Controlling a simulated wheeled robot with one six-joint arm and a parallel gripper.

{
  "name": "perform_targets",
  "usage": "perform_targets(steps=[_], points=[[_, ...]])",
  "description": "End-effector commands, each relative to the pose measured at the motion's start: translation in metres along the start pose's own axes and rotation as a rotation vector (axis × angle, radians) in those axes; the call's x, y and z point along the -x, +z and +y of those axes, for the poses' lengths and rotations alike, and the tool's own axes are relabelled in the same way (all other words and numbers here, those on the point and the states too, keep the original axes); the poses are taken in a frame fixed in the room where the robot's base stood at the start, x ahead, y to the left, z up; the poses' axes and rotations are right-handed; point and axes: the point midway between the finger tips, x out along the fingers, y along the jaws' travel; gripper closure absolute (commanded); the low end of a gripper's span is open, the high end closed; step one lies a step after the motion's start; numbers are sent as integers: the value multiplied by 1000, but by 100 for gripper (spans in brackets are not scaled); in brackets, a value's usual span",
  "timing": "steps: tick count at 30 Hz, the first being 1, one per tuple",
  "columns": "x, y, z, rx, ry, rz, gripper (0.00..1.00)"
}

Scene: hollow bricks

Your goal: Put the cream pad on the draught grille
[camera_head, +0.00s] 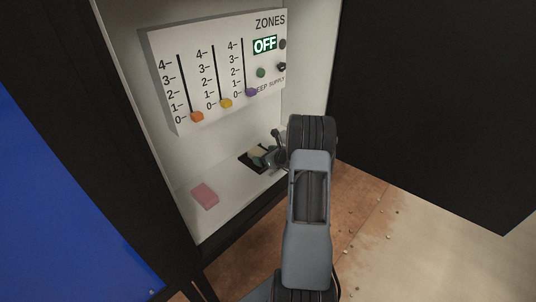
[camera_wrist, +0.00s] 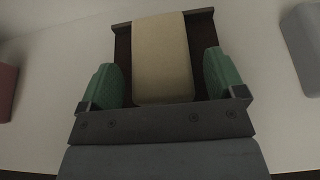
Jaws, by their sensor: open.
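The cream pad (camera_wrist: 160,50) lies between my gripper's two green fingers in the wrist view, with a visible gap on each side. It rests over a dark slab with raised ends, which looks like the draught grille (camera_wrist: 123,45). In the head view, the cream pad (camera_head: 257,153) and the dark grille (camera_head: 247,162) sit on the cabinet's white floor, partly hidden by my gripper (camera_head: 267,157). My gripper is open, its fingers beside the pad in the wrist view (camera_wrist: 162,75). Whether the pad lies fully flat cannot be told.
A pink pad (camera_head: 205,195) lies on the cabinet floor to the left. A grey block (camera_wrist: 304,45) stands to the right in the wrist view. The slider panel (camera_head: 220,75) reads OFF on the back wall. Dark doors flank the opening.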

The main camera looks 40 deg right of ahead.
Motion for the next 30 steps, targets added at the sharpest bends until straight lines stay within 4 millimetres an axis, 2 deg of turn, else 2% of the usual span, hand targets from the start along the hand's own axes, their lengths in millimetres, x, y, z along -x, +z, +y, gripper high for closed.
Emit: perform_targets(steps=[5,18,25,28,29,30], points=[[9,6,-1,-1,-2,0,11],[91,6,-1,-1,-2,0,11],[115,6,1,6,3,1,11],[115,17,18,77,58,16,11],[113,23,30,123,94,27,11],[110,33,50,207,156,45,11]])
